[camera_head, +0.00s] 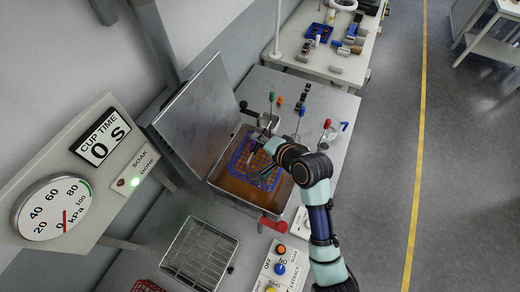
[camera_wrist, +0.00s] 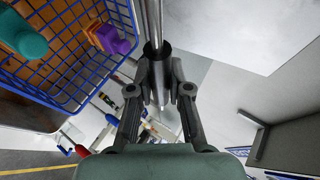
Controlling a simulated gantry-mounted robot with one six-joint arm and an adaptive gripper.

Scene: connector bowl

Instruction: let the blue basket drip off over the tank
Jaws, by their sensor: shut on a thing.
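The blue basket (camera_head: 243,158) is a wire mesh basket within the outline of the tank (camera_head: 222,186) in the head view. The tank holds brown liquid; I cannot tell the exact gap between basket and liquid. In the wrist view the basket (camera_wrist: 62,82) fills the upper left, with teal, orange and purple parts inside. My gripper (camera_head: 264,148) is over the tank. In the wrist view my gripper (camera_wrist: 160,92) is shut on an upright metal rod with a dark sleeve, apparently the basket's handle. The rod's join to the basket is out of sight.
The tank's lid (camera_head: 200,115) stands open behind it. Coloured knobs on rods (camera_head: 301,112) stand right of the tank. An empty wire rack (camera_head: 200,255) and a control box (camera_head: 281,268) lie in front.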

